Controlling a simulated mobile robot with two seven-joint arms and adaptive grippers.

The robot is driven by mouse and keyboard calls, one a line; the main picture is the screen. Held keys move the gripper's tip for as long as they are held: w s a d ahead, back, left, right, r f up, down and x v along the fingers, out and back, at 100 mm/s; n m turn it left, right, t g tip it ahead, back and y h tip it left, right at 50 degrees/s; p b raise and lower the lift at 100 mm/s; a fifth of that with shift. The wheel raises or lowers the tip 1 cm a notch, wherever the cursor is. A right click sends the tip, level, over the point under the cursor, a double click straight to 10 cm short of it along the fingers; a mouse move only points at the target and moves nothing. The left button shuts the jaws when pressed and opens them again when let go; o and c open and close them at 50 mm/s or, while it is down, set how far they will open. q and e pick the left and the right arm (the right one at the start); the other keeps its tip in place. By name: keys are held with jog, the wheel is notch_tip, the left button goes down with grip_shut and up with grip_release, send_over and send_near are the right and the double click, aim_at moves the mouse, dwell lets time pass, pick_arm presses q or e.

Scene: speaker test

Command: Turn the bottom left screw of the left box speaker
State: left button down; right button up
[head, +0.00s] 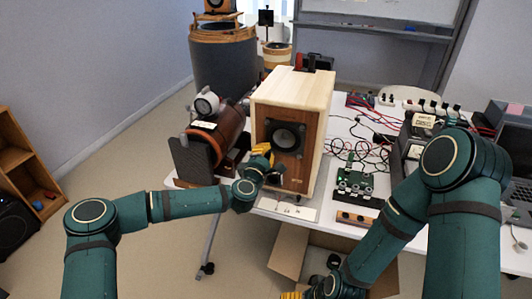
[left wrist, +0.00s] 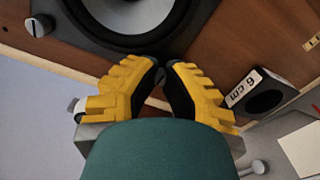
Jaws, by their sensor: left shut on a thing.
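The left box speaker (head: 298,88) is a pale wooden cabinet with a brown front and a dark round driver (head: 288,138). The driver (left wrist: 135,12) also shows in the left wrist view, in a dark frame with a visible screw (left wrist: 38,25) at one corner. My left gripper (head: 269,152) is at the driver's lower left. In the left wrist view its yellow-and-black fingers (left wrist: 164,68) are shut at the frame's corner, on the bottom left screw, which they hide. My right gripper (head: 291,296) shows only partly at the bottom edge of the head view.
A round port labelled 6 cm (left wrist: 265,102) lies beside the fingers. A brown cylinder-shaped speaker (head: 222,130) stands left of the box. A green circuit board (head: 355,181), cables and instruments crowd the white table (head: 330,200) to the right. An open cardboard box (head: 289,250) is below.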

pick_arm(q)
jog(key=shift+m+b, duration=1.3)
jog(key=shift+m, duration=11.8)
jog(key=c, duration=1)
grip_release()
jog(key=shift+s, duration=0.1)
